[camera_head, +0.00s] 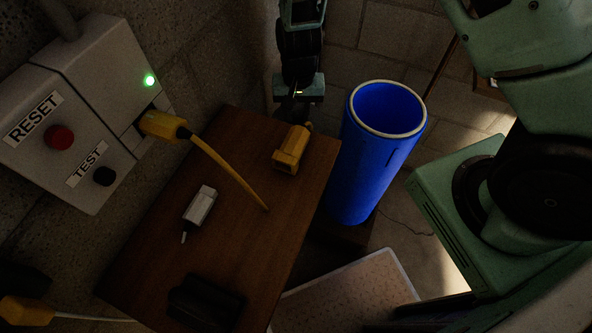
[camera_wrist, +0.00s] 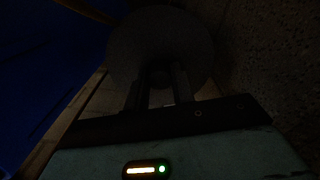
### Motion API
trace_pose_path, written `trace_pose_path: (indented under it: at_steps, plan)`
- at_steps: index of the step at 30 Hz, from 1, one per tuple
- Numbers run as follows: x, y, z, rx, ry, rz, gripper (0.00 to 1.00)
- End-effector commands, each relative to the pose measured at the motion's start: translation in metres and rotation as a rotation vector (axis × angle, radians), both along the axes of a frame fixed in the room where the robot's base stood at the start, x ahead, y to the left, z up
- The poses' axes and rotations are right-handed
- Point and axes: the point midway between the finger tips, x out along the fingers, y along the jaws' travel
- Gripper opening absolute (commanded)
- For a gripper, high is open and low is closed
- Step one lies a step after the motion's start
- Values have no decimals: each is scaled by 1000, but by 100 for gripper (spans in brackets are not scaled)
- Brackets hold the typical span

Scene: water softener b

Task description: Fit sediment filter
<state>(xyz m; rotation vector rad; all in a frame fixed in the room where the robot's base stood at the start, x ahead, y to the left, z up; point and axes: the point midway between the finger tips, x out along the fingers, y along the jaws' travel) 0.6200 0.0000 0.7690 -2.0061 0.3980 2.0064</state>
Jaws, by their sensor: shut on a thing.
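In the wrist view my gripper (camera_wrist: 160,78) has its two dark fingers shut on a stub at the middle of a round grey piece (camera_wrist: 160,35), which looks like the sediment filter. The view is dark, and the far side of this piece is hidden. In the head view my gripper (camera_head: 298,92) is at the top middle, beyond the wooden top and left of the blue open cylinder (camera_head: 372,165). The held piece cannot be made out there. The cylinder stands upright with a pale rim, and its inside looks empty as far as visible. Blue (camera_wrist: 30,80) also fills the left of the wrist view.
A wooden top (camera_head: 240,150) carries a yellow connector (camera_head: 292,149), a small white device (camera_head: 200,206) and a dark block (camera_head: 205,302). A grey control box (camera_head: 85,110) with a green light and a plugged yellow cable (camera_head: 225,165) is on the left wall. A pale speckled panel (camera_head: 345,290) lies below.

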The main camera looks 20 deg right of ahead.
Motion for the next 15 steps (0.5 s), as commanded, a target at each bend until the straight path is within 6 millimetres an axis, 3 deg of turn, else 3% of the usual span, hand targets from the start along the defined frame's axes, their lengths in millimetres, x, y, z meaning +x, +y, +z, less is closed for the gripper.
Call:
trace_pose_path:
  at_steps: [1, 15]
  plan:
    - [0, 0, 12, 1, -1, 0, 2]
    - [0, 0, 63, 1, -1, -1, 2]
